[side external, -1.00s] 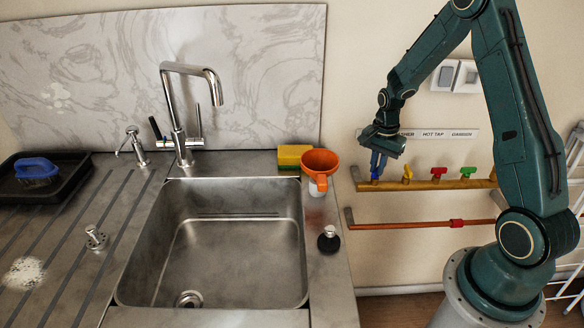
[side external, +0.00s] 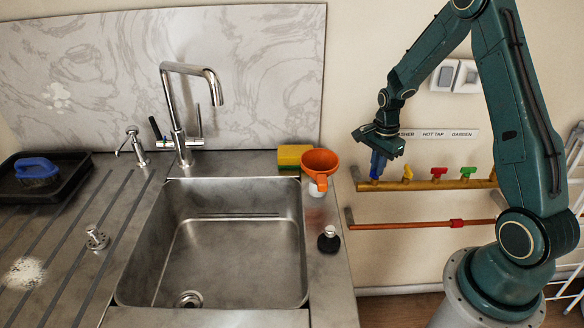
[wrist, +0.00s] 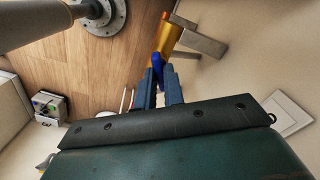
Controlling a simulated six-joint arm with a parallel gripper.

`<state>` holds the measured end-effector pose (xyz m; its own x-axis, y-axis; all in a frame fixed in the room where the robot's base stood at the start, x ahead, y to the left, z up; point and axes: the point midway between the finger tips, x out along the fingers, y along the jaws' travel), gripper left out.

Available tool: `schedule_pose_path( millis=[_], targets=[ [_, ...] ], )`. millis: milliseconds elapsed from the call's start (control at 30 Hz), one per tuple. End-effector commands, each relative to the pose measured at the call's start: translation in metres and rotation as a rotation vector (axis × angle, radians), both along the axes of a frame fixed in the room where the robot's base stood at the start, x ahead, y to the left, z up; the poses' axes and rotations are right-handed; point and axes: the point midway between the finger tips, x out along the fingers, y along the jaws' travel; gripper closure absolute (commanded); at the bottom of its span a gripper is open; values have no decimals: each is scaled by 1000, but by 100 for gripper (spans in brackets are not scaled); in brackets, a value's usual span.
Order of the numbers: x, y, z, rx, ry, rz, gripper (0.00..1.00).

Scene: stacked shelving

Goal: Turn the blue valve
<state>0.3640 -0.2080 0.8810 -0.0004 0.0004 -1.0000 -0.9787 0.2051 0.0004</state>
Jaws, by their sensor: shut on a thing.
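The blue valve (wrist: 157,68) sits at the end of the yellow pipe (side external: 450,184) on the wall, and its handle shows between my fingertips in the wrist view. My gripper (wrist: 160,82) is shut on the blue valve, with its blue fingers on either side of the handle. In the side view my gripper (side external: 377,165) points down at the left end of the pipe and mostly hides the blue valve. The handle's exact angle cannot be told.
A yellow valve (side external: 407,173), a red valve (side external: 437,173) and a green valve (side external: 467,172) stand to the right along the pipe. A copper pipe (side external: 410,225) runs below. The sink (side external: 225,250) and an orange funnel (side external: 320,163) are at left.

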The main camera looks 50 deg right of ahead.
Motion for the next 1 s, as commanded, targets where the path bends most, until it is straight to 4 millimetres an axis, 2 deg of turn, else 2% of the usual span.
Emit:
schedule_pose_path(
  millis=[267, 700, 1000],
  targets=[
    [1, -1, 1, -3, -3, -16, 100],
    [1, -1, 1, -3, -3, -267, 100],
    [1, -1, 1, -3, -3, -282, 100]
  ],
)
